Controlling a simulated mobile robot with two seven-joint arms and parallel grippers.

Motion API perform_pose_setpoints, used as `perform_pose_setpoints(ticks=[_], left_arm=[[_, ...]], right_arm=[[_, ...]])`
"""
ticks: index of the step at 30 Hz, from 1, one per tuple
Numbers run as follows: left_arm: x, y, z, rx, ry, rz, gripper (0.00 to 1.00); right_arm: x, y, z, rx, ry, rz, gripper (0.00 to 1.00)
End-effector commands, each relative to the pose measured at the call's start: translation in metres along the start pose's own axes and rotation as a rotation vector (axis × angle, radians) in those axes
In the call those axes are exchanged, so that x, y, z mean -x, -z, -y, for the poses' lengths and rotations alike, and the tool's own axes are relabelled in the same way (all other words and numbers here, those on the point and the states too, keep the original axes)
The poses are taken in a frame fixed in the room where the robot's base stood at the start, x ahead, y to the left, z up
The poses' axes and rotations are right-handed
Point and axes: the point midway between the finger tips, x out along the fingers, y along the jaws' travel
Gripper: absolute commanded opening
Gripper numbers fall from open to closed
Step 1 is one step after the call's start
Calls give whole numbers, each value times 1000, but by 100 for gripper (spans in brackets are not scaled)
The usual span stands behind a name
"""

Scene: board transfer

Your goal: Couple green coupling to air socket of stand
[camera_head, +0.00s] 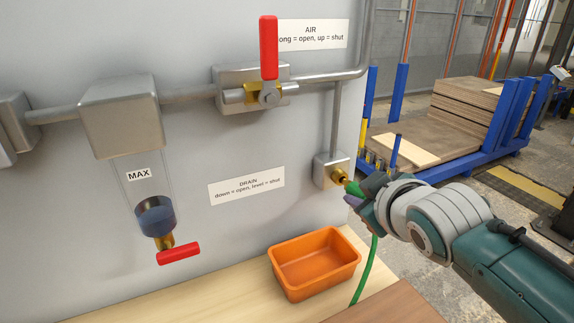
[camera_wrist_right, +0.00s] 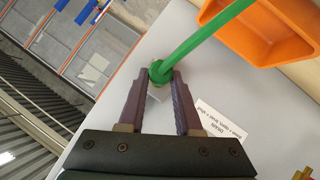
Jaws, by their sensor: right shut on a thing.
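The air socket (camera_head: 340,175) is a brass fitting on a grey metal block at the right edge of the stand panel. My right gripper (camera_head: 361,192) is right in front of it, shut on the green coupling (camera_head: 354,187). The coupling lies at the socket's mouth; I cannot tell whether it is seated on it. In the right wrist view the green coupling (camera_wrist_right: 160,71) sits between the tips of my gripper (camera_wrist_right: 163,80), with the green hose (camera_wrist_right: 208,32) running off to the upper right. My left gripper is not in view.
The red air valve handle (camera_head: 269,47) points up. A red drain handle (camera_head: 178,254) sits under the bowl marked MAX (camera_head: 156,215). An orange bin (camera_head: 315,262) stands on the wooden bench (camera_head: 225,290) below the socket. The hose (camera_head: 366,270) hangs beside the bin.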

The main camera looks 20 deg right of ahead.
Motion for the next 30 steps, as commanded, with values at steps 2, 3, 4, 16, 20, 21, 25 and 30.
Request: perform_pose_setpoints(ticks=[2,3,4,16,20,21,25,30], left_arm=[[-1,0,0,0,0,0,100],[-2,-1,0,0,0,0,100],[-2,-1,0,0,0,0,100],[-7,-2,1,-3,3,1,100],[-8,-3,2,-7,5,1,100],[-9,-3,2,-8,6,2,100],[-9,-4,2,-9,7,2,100],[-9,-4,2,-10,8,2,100]], right_arm=[[-2,1,0,0,-1,-1,0],[-2,2,0,0,-1,-2,0],[-3,2,0,1,-1,-2,0],[-10,7,0,1,0,-1,0],[-13,8,0,1,0,-1,0],[-14,9,0,1,-1,-1,0],[-14,10,0,1,0,0,38],[-14,10,0,1,0,0,57]])
